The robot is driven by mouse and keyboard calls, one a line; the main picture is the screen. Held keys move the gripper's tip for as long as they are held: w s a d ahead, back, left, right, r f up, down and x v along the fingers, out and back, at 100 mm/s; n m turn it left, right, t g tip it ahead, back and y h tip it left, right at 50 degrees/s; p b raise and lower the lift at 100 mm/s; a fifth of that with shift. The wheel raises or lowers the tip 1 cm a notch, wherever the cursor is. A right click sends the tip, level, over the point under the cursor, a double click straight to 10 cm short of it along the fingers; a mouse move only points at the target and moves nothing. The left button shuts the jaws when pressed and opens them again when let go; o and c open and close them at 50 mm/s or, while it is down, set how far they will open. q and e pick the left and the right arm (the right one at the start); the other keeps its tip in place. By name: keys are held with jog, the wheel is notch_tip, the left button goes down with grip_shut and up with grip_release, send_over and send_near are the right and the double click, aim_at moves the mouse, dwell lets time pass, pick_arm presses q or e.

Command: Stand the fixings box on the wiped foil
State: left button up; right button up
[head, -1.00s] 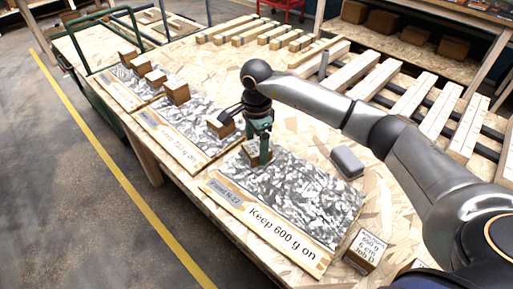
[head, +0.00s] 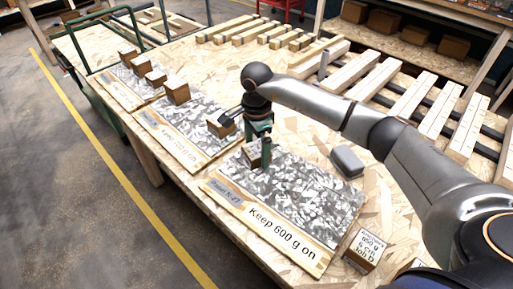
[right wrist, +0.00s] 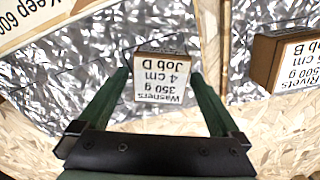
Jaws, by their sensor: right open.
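A small cardboard box (head: 252,155) stands upright on the nearest foil panel (head: 300,195), near its far left corner. Its label reads "Washers 350 g 4 cm Job D" in the right wrist view (right wrist: 163,78). My right gripper (head: 260,156) is open, with one finger on each side of this box; the right wrist view shows gaps between both fingers and the box. The foil panel's wooden strip reads "Keep 600 g on". Another labelled box (head: 363,250), reading "6 cm Job D", stands on the bare board to the right of the foil. My left gripper is not in view.
A "Rivets 500 g" box (right wrist: 288,60) stands on the neighbouring foil panel (head: 190,128). More boxes stand on the panels farther left. A grey rounded block (head: 347,161) lies on the board beyond the foil. Wooden slats (head: 410,95) lie at the right.

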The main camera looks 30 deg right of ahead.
aim_at(256, 149)
notch_tip(256, 149, up, 12)
dwell(0.4)
